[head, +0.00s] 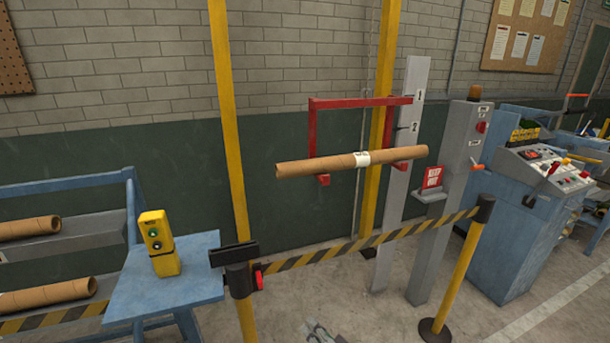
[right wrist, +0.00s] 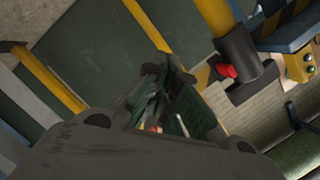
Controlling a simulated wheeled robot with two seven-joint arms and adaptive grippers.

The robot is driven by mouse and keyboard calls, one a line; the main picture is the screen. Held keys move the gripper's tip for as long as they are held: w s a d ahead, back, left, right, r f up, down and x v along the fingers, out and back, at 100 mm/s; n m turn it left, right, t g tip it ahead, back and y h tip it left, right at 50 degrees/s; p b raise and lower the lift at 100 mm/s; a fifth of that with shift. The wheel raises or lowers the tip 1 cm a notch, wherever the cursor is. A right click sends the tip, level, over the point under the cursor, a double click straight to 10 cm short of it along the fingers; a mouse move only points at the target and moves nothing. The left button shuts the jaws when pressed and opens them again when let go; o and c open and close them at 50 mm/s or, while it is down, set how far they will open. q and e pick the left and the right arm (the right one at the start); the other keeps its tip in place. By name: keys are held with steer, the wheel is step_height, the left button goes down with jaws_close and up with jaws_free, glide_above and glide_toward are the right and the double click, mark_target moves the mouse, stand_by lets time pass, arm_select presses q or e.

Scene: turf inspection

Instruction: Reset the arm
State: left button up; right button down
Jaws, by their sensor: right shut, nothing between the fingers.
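My right gripper (head: 326,333) shows only as its grey tips at the bottom edge of the head view, low over the floor. In the right wrist view my right gripper (right wrist: 168,72) has its dark fingers together, with nothing seen held. My left gripper is in neither view. A cardboard tube (head: 330,161) with a white label rests across a red bracket (head: 313,130) on the far side of the striped barrier. The right gripper is well apart from it.
A black-and-yellow striped belt (head: 370,241) runs between two posts in front of me. A yellow two-button box (head: 158,243) stands on a blue table (head: 190,283) at left. More tubes (head: 45,295) lie on a rack. A blue control console (head: 540,205) stands at right.

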steer(key=s+d+f+n+g+h, duration=0.2)
steer(key=s+d+f, duration=0.3)
steer(key=f, duration=0.7)
steer(key=s+d+f+n+g+h, duration=0.2)
steer(key=s+d+f, duration=0.3)
steer(key=f, duration=0.7)
steer(key=s+d+f+n+g+h, duration=0.2)
steer(key=s+d+f, duration=0.3)
steer(key=f, duration=0.7)
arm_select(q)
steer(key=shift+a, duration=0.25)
arm_select(e)
steer(key=s+d+f+g+h, duration=0.1)
steer(key=s+d+f, duration=0.3)
steer(key=s, duration=0.5)
steer(key=s+d+f+g+h, duration=0.1)
steer(key=s+d+f+g, duration=0.2)
steer(key=s+f, duration=0.3)
steer(key=s+d+f+n+g+h, duration=0.1)
steer(key=s+d+f, duration=0.5)
steer(key=s, duration=0.8)
steer(key=shift+s+g, duration=0.25)
steer(key=shift+g, duration=0.25)
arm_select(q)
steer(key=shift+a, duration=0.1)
arm_select(e)
steer(key=shift+d, duration=0.1)
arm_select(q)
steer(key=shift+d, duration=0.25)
